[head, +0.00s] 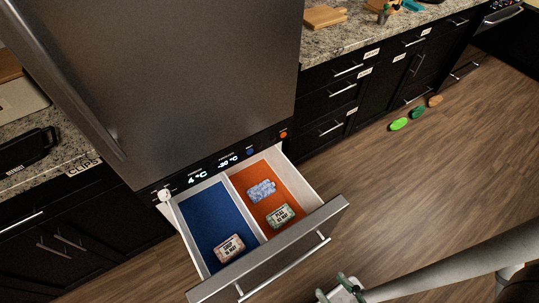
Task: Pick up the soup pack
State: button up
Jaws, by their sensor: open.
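The freezer drawer (262,257) is pulled open below the fridge. It has a blue-floored left compartment and an orange-floored right one. A pale pack with a reddish edge (230,248) lies flat near the front of the blue compartment; its small label seems to read SOUP. A green-edged pack (279,216) with another label lies in the front of the orange compartment. A light blue pack (261,191) lies behind it. My gripper (342,291) is open at the bottom edge, partly cut off, outside the drawer front and apart from the packs.
The drawer's front handle (285,267) faces my gripper. The steel fridge (205,80) rises behind the drawer. Black cabinets with a stone counter (365,35) stand at the right. Green and brown oval things (398,124) lie on the floor there. The wooden floor (420,180) is otherwise open.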

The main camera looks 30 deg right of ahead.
aim_at(229, 249)
jog(key=k, duration=1.3)
jog(key=i+l, duration=0.15)
jog(key=l, duration=0.2)
jog(key=i+l, duration=0.15)
jog(key=l, duration=0.15)
jog(key=i+l, duration=0.15)
jog(key=l, duration=0.2)
jog(key=i+l, duration=0.1)
jog(key=l, duration=0.2)
jog(key=i+l, duration=0.15)
jog(key=l, duration=0.2)
jog(key=i+l+u, duration=0.1)
jog(key=l, duration=0.3)
jog(key=i+l+u, duration=0.15)
jog(key=l, duration=0.25)
jog(key=i+l+u, duration=0.1)
jog(key=l, duration=0.3)
jog(key=i+l+u, duration=0.1)
jog(key=l, duration=0.3)
jog(key=i+l+u, duration=0.15)
jog(key=l, duration=0.3)
jog(key=u, duration=0.9)
